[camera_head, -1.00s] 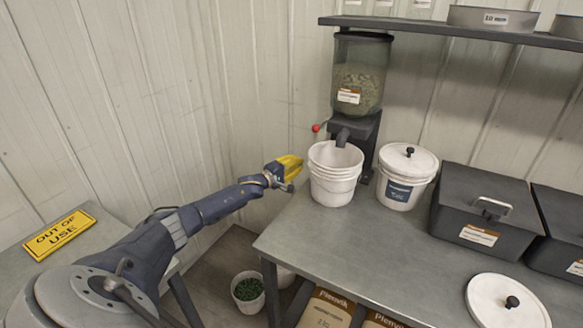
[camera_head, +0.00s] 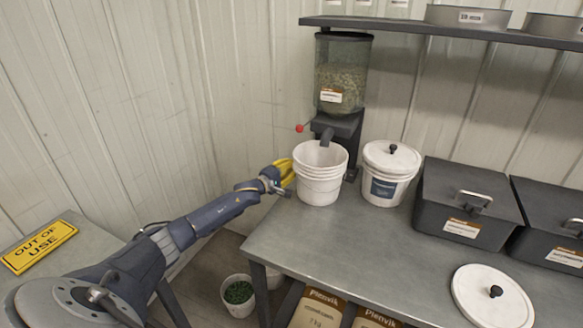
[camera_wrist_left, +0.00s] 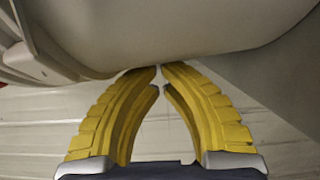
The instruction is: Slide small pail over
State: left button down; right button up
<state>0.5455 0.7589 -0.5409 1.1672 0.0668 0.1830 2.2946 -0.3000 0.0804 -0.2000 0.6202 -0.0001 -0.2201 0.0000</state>
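A white open pail (camera_head: 319,188) stands upright on the metal bench, under the spout of the seed dispenser (camera_head: 340,85). Its several stacked rims look like nested pails. My left gripper (camera_head: 287,171), with yellow fingers, is at the pail's left side and overlaps its edge in the head view. In the left wrist view the fingers (camera_wrist_left: 160,68) are drawn together with tips almost meeting, nothing between them. A large pale curved surface (camera_wrist_left: 190,35), likely the pail's wall, lies right at the tips; I cannot tell whether they touch. My right gripper is not in view.
A lidded white pail (camera_head: 388,180) stands right of the open pail, then dark lidded bins (camera_head: 465,205). A loose white lid (camera_head: 490,298) lies at the front right. The bench (camera_head: 350,245) is clear in front. A pail of green pellets (camera_head: 239,293) sits below.

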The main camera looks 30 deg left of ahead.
pick_arm(q)
jog(key=shift+d, duration=0.9)
jog(key=s+a, duration=0.6)
jog(key=s, duration=0.4)
